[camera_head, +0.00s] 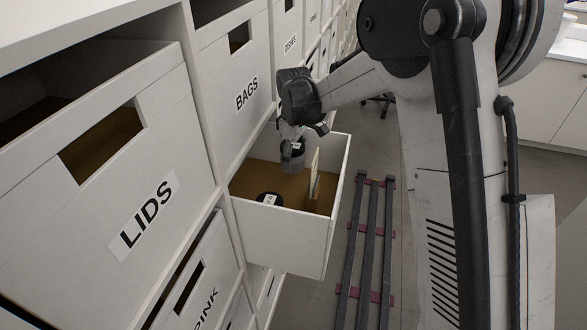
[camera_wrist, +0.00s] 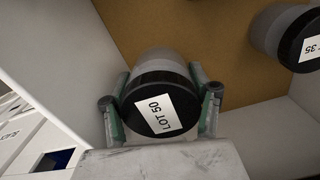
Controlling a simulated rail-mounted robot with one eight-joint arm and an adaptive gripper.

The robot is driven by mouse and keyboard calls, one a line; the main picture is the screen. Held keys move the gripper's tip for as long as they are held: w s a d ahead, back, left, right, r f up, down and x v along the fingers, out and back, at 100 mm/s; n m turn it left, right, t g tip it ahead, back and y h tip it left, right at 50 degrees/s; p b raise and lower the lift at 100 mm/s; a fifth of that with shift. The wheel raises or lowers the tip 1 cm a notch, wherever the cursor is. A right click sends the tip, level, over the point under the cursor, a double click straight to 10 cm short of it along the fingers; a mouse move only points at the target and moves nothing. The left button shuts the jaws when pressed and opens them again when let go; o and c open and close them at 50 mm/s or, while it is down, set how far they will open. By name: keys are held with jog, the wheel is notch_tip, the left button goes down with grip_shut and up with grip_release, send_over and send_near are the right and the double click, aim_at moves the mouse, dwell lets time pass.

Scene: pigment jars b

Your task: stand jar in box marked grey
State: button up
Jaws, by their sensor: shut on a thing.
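My gripper (camera_head: 291,137) is shut on a grey jar (camera_head: 292,158) with a black lid. In the wrist view the jar's lid (camera_wrist: 160,105) reads LOT 50, and my green-padded fingers are on both sides of it. The jar hangs roughly upright over the open, pulled-out white box (camera_head: 280,238) with a brown floor. Whether its base touches the floor I cannot tell. A second black-lidded jar (camera_head: 268,199) stands in the box nearer the camera; its lid in the wrist view (camera_wrist: 305,42) reads LOT 35. No grey marking on the box is visible.
A pale upright card (camera_head: 314,174) on a brown block stands at the box's right side. Closed boxes marked LIDS (camera_head: 145,220) and BAGS (camera_head: 245,92) fill the shelving at left. Dark floor rails (camera_head: 366,240) run right of the box. Bare floor shows between the jars.

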aim_at(294, 146)
jog(key=shift+f, duration=2.25)
jog(key=shift+f, duration=0.2)
jog(key=o, duration=1)
jog(key=shift+r, duration=0.15)
notch_tip(294, 146, up, 12)
jog(key=shift+r, duration=0.1)
jog(key=shift+s, duration=0.1)
